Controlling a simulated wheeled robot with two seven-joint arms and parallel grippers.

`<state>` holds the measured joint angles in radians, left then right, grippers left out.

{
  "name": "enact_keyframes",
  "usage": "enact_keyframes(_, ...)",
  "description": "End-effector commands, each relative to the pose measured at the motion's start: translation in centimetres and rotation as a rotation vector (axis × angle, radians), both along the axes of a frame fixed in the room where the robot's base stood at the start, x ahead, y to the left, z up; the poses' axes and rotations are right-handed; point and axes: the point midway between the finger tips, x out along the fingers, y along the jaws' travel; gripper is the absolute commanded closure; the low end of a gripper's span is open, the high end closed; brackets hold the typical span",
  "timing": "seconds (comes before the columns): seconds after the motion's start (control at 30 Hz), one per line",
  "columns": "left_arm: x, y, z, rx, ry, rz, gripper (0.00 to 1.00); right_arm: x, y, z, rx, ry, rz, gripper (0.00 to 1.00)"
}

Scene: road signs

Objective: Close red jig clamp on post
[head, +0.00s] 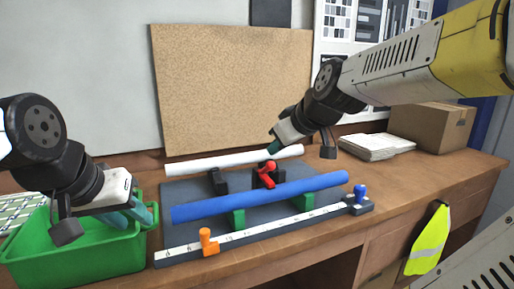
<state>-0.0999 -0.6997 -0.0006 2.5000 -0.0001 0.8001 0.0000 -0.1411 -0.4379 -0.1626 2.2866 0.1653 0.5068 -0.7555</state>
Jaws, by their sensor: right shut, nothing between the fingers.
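The red jig clamp (267,172) sits on a black support in the middle of the grey jig board (190,192). It is by the white post (200,163), which lies across black supports. I cannot tell whether the clamp's lever is fully down. My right gripper (273,146) is shut and empty, with its fingertips just above and behind the clamp near the white post; contact is not clear. My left gripper (132,214) hangs over the green bin at the left, away from the clamp; its finger gap is unclear.
A blue post (262,196) lies on green supports in front of the clamp. A white measuring rail (260,231) with an orange stop (208,242) runs along the front. A green bin (85,262) stands left; papers (376,147) and a cardboard box (432,127) stand right.

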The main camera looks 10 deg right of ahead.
Motion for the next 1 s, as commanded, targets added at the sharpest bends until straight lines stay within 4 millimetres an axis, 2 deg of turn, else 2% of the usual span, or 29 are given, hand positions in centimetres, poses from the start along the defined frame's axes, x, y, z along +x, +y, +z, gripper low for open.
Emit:
enact_keyframes(0.03, 0.0, 0.0, 0.0, 0.001, 0.000, -0.001, 0.64, -0.8, -0.3, 0.3, 0.001, -0.003, -0.002, 1.00)
enact_keyframes(0.2, 0.0, 0.0, 0.0, 0.001, 0.000, -0.001, 0.64, -2.2, -0.7, 0.5, 0.001, -0.002, -0.001, 1.00)
enact_keyframes(0.67, 0.0, 0.0, 0.0, 0.001, 0.000, -0.001, 0.64, -2.9, -0.6, 0.4, 0.010, 0.007, -0.006, 1.00)
enact_keyframes(0.77, 0.0, 0.0, 0.0, 0.001, 0.000, -0.001, 0.64, -4.8, 0.4, -0.7, 0.059, 0.066, -0.049, 1.00)
enact_keyframes(1.0, 0.0, 0.0, 0.0, 0.001, 0.000, -0.001, 0.64, -11.7, 2.6, -4.9, 0.199, 0.284, -0.265, 1.00)
